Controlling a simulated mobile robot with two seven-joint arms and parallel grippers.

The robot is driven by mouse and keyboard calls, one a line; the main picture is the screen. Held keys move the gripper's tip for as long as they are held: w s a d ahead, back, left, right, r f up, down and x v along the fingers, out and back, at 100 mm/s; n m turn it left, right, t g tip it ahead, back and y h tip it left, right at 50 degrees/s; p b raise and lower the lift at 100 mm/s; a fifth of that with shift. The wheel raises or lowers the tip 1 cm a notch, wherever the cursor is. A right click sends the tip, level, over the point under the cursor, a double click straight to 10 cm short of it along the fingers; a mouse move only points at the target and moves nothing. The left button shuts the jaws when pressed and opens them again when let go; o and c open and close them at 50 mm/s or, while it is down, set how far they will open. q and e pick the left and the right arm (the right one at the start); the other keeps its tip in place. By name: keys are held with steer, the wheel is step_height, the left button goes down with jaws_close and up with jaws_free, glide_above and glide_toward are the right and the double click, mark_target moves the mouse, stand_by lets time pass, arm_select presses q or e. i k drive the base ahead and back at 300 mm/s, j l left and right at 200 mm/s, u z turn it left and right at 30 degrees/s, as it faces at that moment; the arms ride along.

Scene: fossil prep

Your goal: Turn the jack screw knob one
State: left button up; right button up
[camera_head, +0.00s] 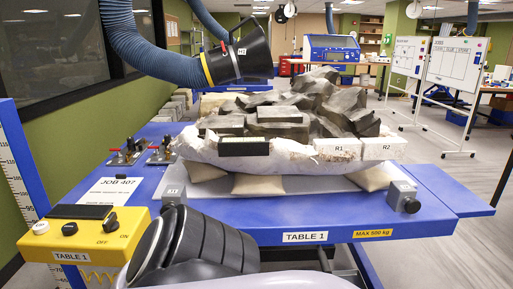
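A grey block (402,194) with a black round knob (411,205) on its front stands at the right front corner of the blue table (270,226). A second grey block (173,190) with a small label stands at the left front; the label looks like J1 but is too small to be sure. Its lower front is partly hidden by a dark ribbed shape in the foreground, and I cannot clearly see a knob on it. Neither of my grippers can be made out in this view.
A large grey rock (290,110) in a white jacket rests on beige bags mid-table. A yellow control box (82,235) with black knobs stands at the left front. A black hose nozzle (238,58) hangs above. Red-handled clamps (128,152) stand at the left. The right side panel is bare.

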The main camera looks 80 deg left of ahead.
mark_target(165, 207)
steer(key=u, duration=2.6)
steer(key=i+l+u, duration=0.35)
steer(key=k+l, duration=0.05)
